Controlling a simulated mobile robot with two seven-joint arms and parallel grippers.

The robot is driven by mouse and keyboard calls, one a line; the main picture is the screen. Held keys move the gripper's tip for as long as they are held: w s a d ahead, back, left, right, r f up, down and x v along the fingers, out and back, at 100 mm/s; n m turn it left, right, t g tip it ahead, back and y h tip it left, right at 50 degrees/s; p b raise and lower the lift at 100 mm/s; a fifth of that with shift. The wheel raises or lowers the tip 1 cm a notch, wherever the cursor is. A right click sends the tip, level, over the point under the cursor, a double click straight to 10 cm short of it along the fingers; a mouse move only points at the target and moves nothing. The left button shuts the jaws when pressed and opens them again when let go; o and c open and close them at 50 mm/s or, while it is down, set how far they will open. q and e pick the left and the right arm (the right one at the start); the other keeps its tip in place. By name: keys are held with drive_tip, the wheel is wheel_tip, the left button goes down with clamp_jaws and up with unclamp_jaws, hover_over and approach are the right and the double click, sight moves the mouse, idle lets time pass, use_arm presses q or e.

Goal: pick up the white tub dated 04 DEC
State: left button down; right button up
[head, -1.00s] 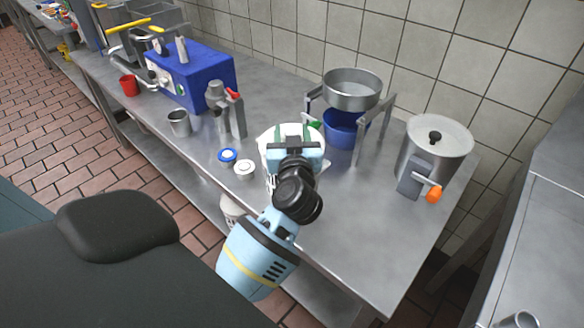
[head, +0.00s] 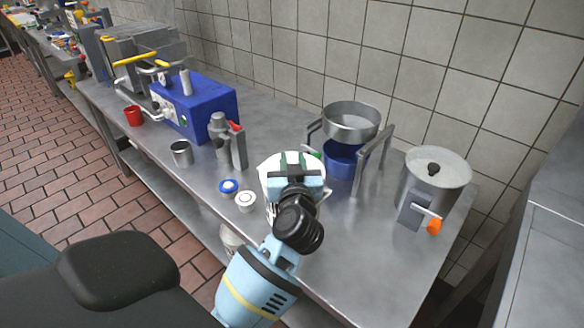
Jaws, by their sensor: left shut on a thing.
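A white tub (head: 267,168) with some green on it is at the middle of the steel table, mostly hidden behind my left gripper. My left gripper (head: 295,177) reaches in from the front and is shut on the white tub. No date can be read on it from here, and I cannot tell whether its base touches the table. My right gripper is not in view.
A blue-ringed lid (head: 228,186) and a white lid (head: 245,201) lie just left of the tub. A steel sieve on a stand (head: 350,123) over a blue bowl (head: 341,158), and a cranked pot (head: 436,171), stand right. A blue machine (head: 207,108) stands back left.

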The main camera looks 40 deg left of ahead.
use_arm(q)
wheel_tip(320, 180, up, 3)
drive_tip(key=shift+r+p, duration=0.1)
drive_tip(key=shift+p, duration=0.4)
drive_tip(key=s+d+p, duration=0.1)
drive_tip(key=s+d, duration=0.1)
drive_tip(key=s, duration=1.3)
drive_tip(key=shift+s+d+r, duration=0.2)
drive_tip(key=shift+s+r, duration=0.1)
drive_tip(key=shift+s, duration=0.1)
